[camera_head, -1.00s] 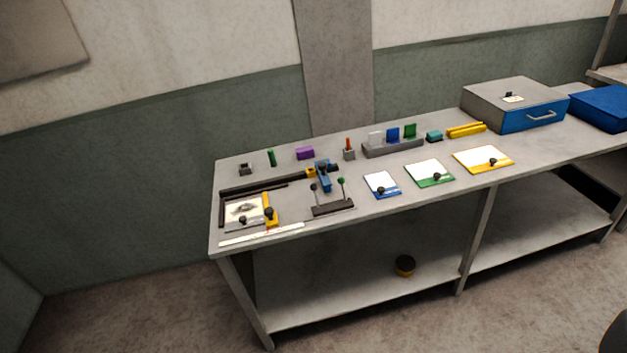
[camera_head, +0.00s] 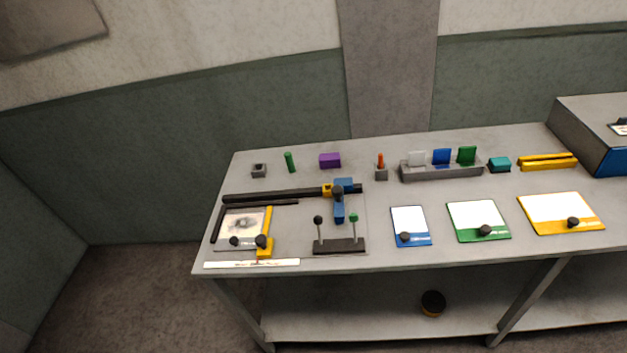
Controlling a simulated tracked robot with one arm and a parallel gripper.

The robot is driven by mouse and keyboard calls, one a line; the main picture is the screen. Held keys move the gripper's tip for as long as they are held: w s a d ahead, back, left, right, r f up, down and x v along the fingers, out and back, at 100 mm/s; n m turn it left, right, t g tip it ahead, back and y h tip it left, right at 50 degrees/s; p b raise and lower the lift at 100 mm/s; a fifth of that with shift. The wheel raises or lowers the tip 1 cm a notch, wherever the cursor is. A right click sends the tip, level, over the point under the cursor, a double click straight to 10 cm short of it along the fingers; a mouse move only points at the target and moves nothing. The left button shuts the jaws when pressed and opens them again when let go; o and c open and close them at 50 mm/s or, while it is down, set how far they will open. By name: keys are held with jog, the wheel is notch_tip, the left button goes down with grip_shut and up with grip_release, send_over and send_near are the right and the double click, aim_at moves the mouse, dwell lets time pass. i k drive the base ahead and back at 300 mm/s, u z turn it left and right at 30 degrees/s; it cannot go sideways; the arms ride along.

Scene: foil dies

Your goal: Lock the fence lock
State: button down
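My gripper is not in view. On the left part of the workbench a long black rail (camera_head: 275,195) lies near a framed plate (camera_head: 243,222). At the rail's right end sit a yellow block (camera_head: 327,190) and a blue piece (camera_head: 339,212) with a dark knob (camera_head: 337,190). A yellow L-shaped bar (camera_head: 267,228) stands along the plate's right side, with a black knob (camera_head: 262,241) at its near end. A smaller black knob (camera_head: 234,241) sits on the plate's front edge. No part is labelled as the fence lock, and I cannot tell whether any knob is locked.
A black base (camera_head: 339,246) carries two levers, black-tipped and green-tipped. A white ruler strip (camera_head: 251,263) lies at the front edge. Blue (camera_head: 409,222), green (camera_head: 477,216) and yellow (camera_head: 559,207) cards lie to the right. A purple block (camera_head: 330,160) and a slotted rack (camera_head: 440,172) stand behind.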

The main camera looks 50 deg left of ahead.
aim_at(317, 219)
jog(key=u, duration=0.55)
jog(key=i, duration=1.15)
jog(key=u, duration=0.8)
